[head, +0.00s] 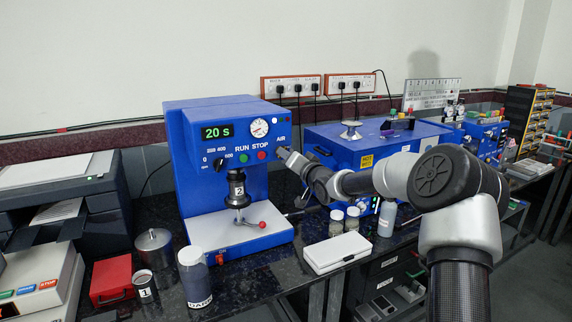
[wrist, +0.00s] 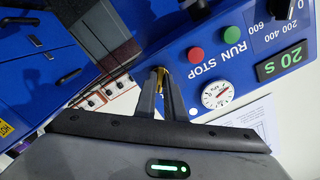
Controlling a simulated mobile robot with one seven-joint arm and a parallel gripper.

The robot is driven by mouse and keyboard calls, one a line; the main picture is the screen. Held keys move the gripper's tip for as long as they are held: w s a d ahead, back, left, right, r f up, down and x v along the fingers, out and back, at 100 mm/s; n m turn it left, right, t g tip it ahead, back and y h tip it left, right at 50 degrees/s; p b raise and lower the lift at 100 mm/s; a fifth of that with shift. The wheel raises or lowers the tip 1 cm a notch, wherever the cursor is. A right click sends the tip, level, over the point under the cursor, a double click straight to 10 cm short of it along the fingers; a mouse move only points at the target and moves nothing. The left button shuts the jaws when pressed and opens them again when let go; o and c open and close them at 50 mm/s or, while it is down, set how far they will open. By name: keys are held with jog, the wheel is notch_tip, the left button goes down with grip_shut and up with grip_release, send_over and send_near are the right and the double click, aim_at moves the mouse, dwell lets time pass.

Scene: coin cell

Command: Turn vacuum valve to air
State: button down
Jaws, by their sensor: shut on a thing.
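The blue press cabinet (head: 185,150) carries the vacuum valve at the right end of its front panel, by the label AIR (head: 281,136). My gripper (head: 284,153) is at that spot and hides the valve in the head view. In the wrist view, which is upside down, my gripper (wrist: 163,78) is shut on a small brass-coloured valve lever (wrist: 163,75). Only a bit of the lever shows between the fingers, so I cannot tell which way it points. The round gauge (head: 260,128) is beside it; it also shows in the wrist view (wrist: 217,94).
Red STOP (head: 262,155) and green RUN (head: 243,157) buttons sit close to my fingers. A second blue box (head: 345,145) stands to the right. Vials (head: 345,220), a white case (head: 337,251) and a bottle (head: 387,218) stand below my arm. A red-knobbed lever (head: 262,224) is on the press base.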

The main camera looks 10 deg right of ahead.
jog(key=shift+n+b, duration=2.15)
jog(key=shift+n, duration=1.75)
jog(key=c, duration=1.8)
grip_release()
jog(key=shift+c, duration=0.2)
jog(key=v, duration=1.7)
jog(key=shift+s+p, duration=0.2)
jog(key=shift+p, duration=0.1)
jog(key=shift+r, duration=0.1)
